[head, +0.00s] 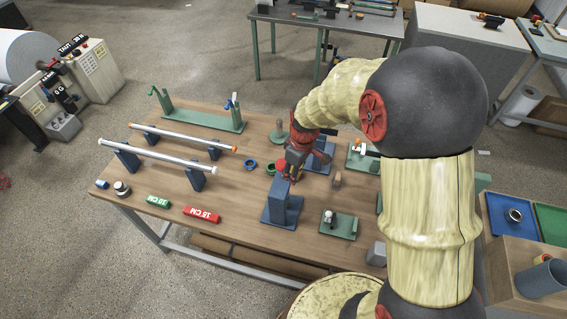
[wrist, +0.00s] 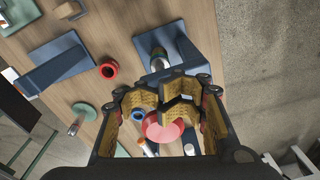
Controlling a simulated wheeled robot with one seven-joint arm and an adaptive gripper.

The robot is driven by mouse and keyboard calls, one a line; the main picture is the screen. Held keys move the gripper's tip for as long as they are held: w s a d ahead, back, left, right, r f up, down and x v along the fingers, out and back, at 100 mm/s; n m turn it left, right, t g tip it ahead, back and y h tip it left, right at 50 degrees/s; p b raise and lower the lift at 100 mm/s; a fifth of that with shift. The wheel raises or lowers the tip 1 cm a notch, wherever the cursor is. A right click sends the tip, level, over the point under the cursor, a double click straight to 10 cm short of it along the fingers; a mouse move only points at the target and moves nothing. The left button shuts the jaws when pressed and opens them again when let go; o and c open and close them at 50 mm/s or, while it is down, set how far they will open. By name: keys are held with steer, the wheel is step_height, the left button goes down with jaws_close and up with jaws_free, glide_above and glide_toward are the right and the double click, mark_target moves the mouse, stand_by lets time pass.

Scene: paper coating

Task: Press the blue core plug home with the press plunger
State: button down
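My gripper (head: 292,176) is pointed down at the top of the blue press stand (head: 283,208), which also shows in the wrist view (wrist: 205,48). In the wrist view the yellow-padded fingers (wrist: 166,98) converge around a red round head (wrist: 160,129), which looks like the press plunger's; the pads hide its shaft. A small blue ring-shaped piece (wrist: 138,114), possibly the blue core plug, shows beside the left finger, apart from it. A silver cylinder (wrist: 158,56) is at the stand. Whether a plug sits in it cannot be seen.
A red ring (wrist: 108,71) lies on the wooden table between the blue stands. Two rollers (head: 172,151) on blue supports fill the left side. A green fixture (head: 339,224) stands right of the press.

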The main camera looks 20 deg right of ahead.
step_height(320, 180, up, 12)
steer(key=shift+s+d+r, duration=0.15)
steer(key=shift+s+d, duration=0.15)
steer(key=shift+d, duration=0.15)
stand_by(0.9)
steer(key=s+a+f+m+t+b, duration=0.1)
steer(key=s+m+t+b, duration=0.1)
steer(key=s+m+b, duration=0.2)
steer(key=s+a+f+m+t+b, duration=0.1)
steer(key=s+m+t+b, duration=0.2)
steer(key=s+b, duration=0.8)
steer(key=s, duration=0.4)
steer(key=shift+s+a+f+m+h, duration=0.3)
steer(key=shift+s+a+m+h, duration=0.05)
steer(key=shift+m+h, duration=0.05)
